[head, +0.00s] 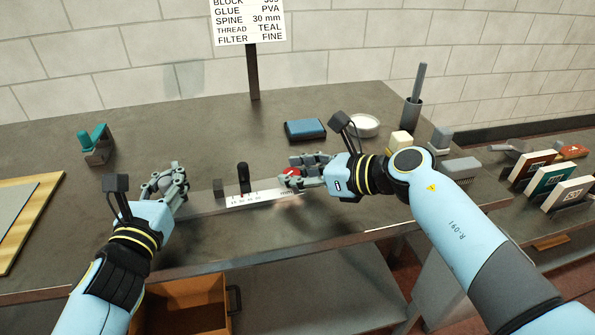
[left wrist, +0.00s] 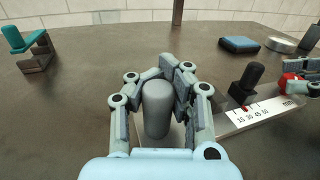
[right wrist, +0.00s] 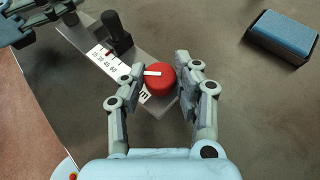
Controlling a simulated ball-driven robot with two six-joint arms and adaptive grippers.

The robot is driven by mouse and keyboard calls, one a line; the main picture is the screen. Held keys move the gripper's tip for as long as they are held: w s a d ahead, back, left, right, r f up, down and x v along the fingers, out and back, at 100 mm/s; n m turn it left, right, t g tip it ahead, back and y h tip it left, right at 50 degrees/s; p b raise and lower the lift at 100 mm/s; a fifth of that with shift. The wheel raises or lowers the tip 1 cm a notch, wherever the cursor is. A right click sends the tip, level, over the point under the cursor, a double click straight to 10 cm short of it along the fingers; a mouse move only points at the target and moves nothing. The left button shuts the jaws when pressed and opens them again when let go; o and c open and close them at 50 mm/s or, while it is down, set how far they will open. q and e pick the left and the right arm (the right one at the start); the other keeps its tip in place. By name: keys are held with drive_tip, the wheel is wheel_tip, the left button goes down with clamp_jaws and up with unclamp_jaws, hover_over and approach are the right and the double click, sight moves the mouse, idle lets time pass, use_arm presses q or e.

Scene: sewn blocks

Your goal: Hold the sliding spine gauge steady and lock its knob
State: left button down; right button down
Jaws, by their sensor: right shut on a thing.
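The spine gauge is a pale metal bar with a white scale (head: 248,196) on the bench front; the scale also shows in the right wrist view (right wrist: 108,62). A black upright slider handle (head: 243,178) stands on it. The red knob (right wrist: 160,77) with a white pointer line sits at its right end. My right gripper (head: 290,178) is shut on the red knob, one finger on each side. My left gripper (head: 178,182) is at the bar's left end. Its fingers stand open around a grey upright post (left wrist: 157,108), with narrow gaps showing.
A blue block (head: 305,129), a white dish (head: 364,126) and a dark cup (head: 411,113) stand behind the gauge. A teal-topped clamp (head: 95,146) is at left. A sign (head: 248,20) stands at the back. The bench between clamp and blue block is clear.

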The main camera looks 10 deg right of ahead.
drive_tip(key=shift+s+a+f+m+t+h, duration=0.1)
drive_tip(key=shift+m+t+h, duration=0.5)
drive_tip(key=shift+m+h, duration=0.2)
drive_tip(key=shift+s+a+m+t+h, duration=0.1)
drive_tip(key=shift+m+t+h, duration=0.55)
drive_tip(key=shift+m, duration=0.25)
drive_tip(key=shift+h, duration=0.25)
drive_tip(key=c, duration=0.9)
unclamp_jaws()
drive_tip(key=shift+w, duration=0.1)
drive_tip(key=shift+c, duration=0.2)
drive_tip(key=shift+d, duration=0.1)
drive_tip(key=v, duration=1.2)
